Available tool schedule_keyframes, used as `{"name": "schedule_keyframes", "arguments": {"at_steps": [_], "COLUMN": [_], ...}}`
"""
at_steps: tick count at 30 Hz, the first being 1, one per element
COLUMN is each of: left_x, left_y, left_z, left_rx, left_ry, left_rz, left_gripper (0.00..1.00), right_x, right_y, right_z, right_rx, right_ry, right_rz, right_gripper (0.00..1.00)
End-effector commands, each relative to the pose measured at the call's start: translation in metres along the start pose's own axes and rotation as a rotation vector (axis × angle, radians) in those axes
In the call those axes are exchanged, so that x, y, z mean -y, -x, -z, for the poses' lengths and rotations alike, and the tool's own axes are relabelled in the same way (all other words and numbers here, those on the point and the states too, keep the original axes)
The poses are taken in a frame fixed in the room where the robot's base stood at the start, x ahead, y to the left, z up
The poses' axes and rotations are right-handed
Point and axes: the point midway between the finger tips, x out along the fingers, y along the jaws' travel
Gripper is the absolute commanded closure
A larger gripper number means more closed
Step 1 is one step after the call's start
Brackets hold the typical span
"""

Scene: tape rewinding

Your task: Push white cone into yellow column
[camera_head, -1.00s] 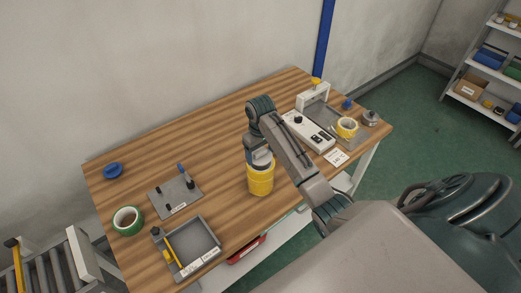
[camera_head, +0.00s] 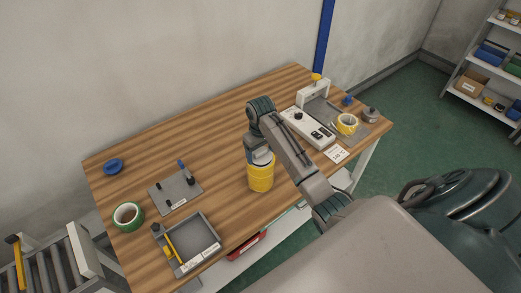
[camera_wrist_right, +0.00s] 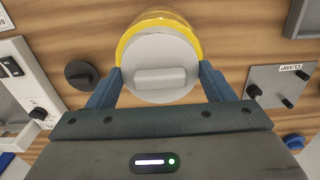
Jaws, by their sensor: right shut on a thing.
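The yellow column (camera_head: 261,179) stands upright near the front edge of the wooden table in the head view. In the right wrist view its yellow rim (camera_wrist_right: 160,20) shows around the white cone. The white cone (camera_wrist_right: 158,52) appears as a round pale disc with a raised bar (camera_wrist_right: 160,77) across it. My right gripper (camera_wrist_right: 160,78) is shut on the white cone, with a blue finger on each side, directly over the column. How deep the cone sits in the column is hidden. My left gripper is not in view.
A grey peg plate (camera_head: 172,196), a tray (camera_head: 205,241) and a green tape roll (camera_head: 127,214) lie left of the column. The table's middle back is clear.

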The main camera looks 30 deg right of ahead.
Motion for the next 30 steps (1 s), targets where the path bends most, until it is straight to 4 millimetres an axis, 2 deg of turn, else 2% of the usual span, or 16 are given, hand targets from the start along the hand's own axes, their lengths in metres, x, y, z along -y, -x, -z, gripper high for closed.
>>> {"name": "schedule_keyframes", "arguments": {"at_steps": [29,30], "left_x": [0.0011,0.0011], "left_y": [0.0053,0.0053], "left_z": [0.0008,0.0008], "left_rx": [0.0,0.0], "left_ry": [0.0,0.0], "left_rz": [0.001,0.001], "left_gripper": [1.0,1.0], "right_x": [0.0001,0.0002], "right_y": [-0.0097,-0.0097], "right_z": [-0.0002,-0.0002], "right_rx": [0.0,0.0], "right_ry": [0.0,0.0], "right_rz": [0.0,0.0], "right_gripper": [0.47,0.17]}}
